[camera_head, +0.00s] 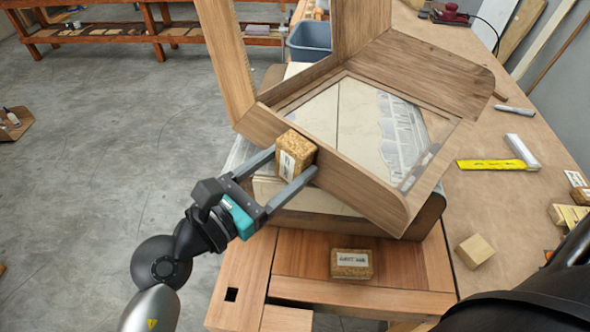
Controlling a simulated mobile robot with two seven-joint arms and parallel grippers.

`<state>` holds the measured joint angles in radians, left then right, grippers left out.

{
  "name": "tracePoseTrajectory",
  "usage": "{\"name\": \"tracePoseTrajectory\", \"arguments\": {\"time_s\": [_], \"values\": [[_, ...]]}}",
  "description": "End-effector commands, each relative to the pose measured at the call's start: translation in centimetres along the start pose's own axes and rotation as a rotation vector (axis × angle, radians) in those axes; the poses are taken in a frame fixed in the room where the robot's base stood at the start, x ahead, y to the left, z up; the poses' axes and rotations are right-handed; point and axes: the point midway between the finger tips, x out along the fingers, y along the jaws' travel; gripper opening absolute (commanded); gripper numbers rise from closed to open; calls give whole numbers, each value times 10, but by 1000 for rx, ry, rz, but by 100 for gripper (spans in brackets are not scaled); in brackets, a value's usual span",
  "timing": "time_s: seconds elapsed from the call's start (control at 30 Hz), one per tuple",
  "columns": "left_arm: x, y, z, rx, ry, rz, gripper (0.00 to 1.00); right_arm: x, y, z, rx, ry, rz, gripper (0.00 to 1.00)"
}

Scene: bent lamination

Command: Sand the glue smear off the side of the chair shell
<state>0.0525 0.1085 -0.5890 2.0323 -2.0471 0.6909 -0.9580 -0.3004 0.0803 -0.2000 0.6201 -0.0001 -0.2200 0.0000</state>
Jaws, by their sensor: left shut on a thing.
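The chair shell (358,183) is a brown wooden frame-like form resting tilted on a rounded block over the workbench. My left gripper (292,161) is shut on a cork sanding block (296,146) with a white label. The block is at the near left side of the shell, close to or touching it; I cannot tell which. I cannot make out a glue smear; the block and fingers hide part of that side. My right gripper is out of view.
A second labelled cork block (351,263) lies on the bench (250,268) in front. To the right, a table (480,205) carries a yellow square (497,164), a small wood block (474,251) and other pieces. A blue-grey bin (310,41) stands behind. The floor at left is mostly clear.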

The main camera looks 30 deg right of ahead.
Motion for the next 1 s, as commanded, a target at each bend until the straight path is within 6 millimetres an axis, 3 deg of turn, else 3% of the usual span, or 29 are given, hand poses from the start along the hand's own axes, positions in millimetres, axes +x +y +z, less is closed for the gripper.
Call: {"name": "tracePoseTrajectory", "arguments": {"time_s": [0.7,1.0], "values": [[0,48,-7,2,0,0,25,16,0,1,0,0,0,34],[0,56,-7,0,0,1,25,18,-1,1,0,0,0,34]]}}
